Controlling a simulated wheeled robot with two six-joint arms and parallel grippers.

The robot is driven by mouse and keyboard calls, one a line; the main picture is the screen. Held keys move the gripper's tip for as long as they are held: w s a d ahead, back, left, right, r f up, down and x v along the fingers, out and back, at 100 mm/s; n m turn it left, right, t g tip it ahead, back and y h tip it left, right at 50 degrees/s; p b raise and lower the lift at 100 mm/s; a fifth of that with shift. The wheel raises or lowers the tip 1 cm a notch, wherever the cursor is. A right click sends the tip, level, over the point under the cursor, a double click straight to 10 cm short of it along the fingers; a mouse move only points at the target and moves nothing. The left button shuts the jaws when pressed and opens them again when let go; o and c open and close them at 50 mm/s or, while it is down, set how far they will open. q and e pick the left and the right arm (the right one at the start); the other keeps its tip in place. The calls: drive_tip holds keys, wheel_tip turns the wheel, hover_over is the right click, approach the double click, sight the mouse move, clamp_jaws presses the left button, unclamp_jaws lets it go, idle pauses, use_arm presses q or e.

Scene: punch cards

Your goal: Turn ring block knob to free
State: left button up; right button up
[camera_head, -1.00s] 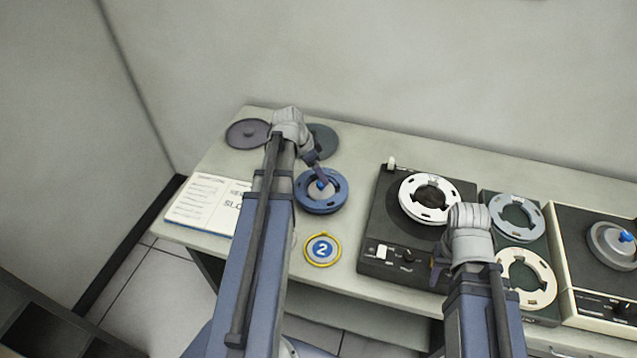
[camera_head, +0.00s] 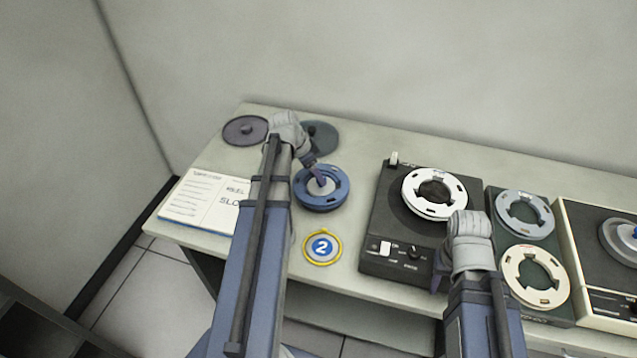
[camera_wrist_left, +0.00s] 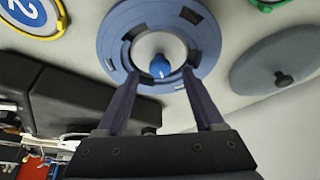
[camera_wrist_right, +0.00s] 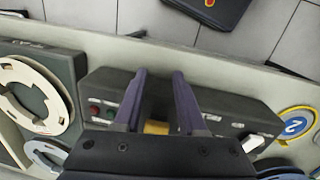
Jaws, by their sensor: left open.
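A blue ring (camera_head: 335,196) lies on the table around a pale grey round hub (camera_head: 327,188). A small blue knob (camera_wrist_left: 160,66) stands at the hub's centre in the left wrist view, where the ring (camera_wrist_left: 115,40) also shows. My left gripper (camera_head: 318,179) is open over the ring, its two fingers (camera_wrist_left: 158,62) apart on either side of the knob. I cannot tell if they touch it. In the head view the fingers hide the knob. My right gripper (camera_wrist_right: 159,75) is open and empty by the front of the black player (camera_head: 390,225).
A round badge marked 2 (camera_head: 322,247) lies in front of the ring. Two dark discs (camera_head: 245,130) (camera_head: 322,136) lie behind, an open booklet (camera_head: 205,203) at left.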

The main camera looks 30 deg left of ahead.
use_arm(q)
drive_tip(key=shift+b+x, duration=0.6)
drive_tip(key=shift+x, duration=0.5)
clamp_jaws()
